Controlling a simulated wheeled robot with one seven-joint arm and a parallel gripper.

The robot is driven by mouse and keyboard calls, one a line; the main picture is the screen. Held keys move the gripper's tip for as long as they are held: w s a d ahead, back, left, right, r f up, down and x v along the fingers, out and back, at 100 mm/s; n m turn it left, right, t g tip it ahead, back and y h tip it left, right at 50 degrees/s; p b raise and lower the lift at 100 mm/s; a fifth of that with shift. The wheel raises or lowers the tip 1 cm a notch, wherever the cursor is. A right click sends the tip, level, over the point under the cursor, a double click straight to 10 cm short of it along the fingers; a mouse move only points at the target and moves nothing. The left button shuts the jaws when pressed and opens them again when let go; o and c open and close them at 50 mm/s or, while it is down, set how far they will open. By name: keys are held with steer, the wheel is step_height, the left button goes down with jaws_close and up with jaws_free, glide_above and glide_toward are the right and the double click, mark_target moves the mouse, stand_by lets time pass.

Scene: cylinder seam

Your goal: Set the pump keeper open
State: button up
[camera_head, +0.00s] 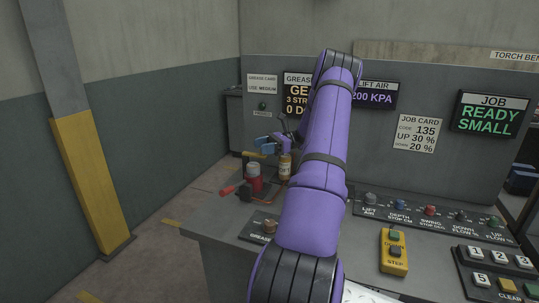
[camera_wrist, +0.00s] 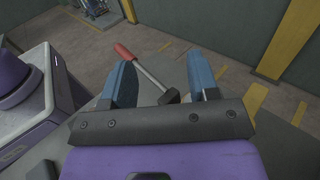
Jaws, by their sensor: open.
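My gripper (camera_head: 267,140) is at the back left of the bench in the head view, above the grease pump (camera_head: 254,183) with its red and pale body. In the wrist view its two blue fingers (camera_wrist: 160,66) stand apart with nothing held. A lever with a red grip (camera_wrist: 125,52) and a metal rod shows beyond and between the fingers, apart from them. The rod runs down to a dark block (camera_wrist: 169,97), partly hidden by the gripper. The red grip also shows in the head view (camera_head: 227,190). I cannot make out the keeper or its position.
A labelled bottle (camera_head: 285,166) stands just right of the pump. A grease knob (camera_head: 269,226) is in front. Right of my arm are a row of knobs (camera_head: 430,210), a yellow button box (camera_head: 394,251) and a keypad (camera_head: 495,270). Floor lies open left of the bench.

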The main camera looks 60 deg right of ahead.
steer(key=s+a, duration=0.6)
steer(key=shift+s+r, duration=0.2)
steer(key=shift+r, duration=0.2)
